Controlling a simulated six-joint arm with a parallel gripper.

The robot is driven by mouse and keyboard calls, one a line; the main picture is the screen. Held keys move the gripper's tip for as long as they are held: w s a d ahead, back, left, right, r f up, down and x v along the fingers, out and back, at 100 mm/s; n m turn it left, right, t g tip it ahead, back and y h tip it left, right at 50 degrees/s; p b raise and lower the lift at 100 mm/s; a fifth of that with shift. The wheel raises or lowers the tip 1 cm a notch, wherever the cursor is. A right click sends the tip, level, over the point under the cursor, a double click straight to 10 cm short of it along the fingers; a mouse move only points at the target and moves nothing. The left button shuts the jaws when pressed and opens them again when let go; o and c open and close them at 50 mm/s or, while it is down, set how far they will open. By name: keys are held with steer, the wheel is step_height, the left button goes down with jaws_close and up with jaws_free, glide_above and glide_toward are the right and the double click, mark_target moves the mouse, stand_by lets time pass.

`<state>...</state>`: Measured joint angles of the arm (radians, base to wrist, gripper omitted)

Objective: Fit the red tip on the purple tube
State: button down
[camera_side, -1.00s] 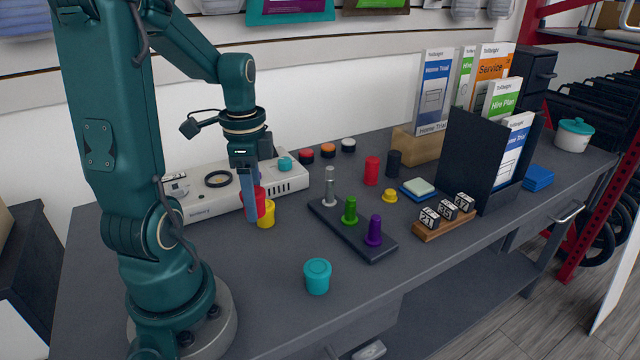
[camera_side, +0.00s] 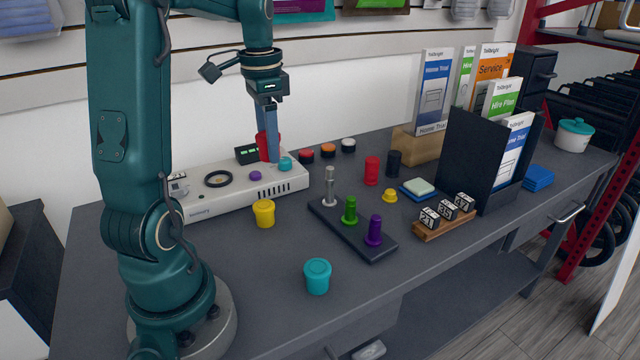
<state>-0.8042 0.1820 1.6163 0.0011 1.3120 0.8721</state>
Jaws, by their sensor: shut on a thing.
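My gripper (camera_side: 271,157) is shut on the red tip (camera_side: 262,146), which is mostly hidden behind the blue fingers. It holds the tip above the back right part of the white box, left of the tubes and higher than them. The purple tube (camera_side: 374,231) stands upright at the near right end of a dark base (camera_side: 345,238). Its top is bare. A green tube (camera_side: 350,211) and a silver tube (camera_side: 330,187) stand in the same row.
The white box (camera_side: 240,195) carries a ring and small knobs. Yellow (camera_side: 264,213) and teal (camera_side: 317,277) cups stand in front. A red cylinder (camera_side: 371,170) and black cylinder (camera_side: 394,163) stand behind the row. Dice on a wooden stand (camera_side: 444,224) are to its right.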

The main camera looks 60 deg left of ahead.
steer(key=w+d, duration=0.6)
steer(key=w, duration=0.3)
steer(key=m, duration=0.4)
glide_above(376, 217)
step_height(376, 217, down, 2)
steer(key=shift+a+f, duration=0.1)
steer(key=shift+a, duration=0.05)
steer(key=shift+d+f, duration=0.2)
steer(key=shift+d, duration=0.05)
steer(key=shift+f, duration=2.55)
steer(key=shift+f, duration=1.65)
jaws_free()
steer(key=shift+r, duration=0.15)
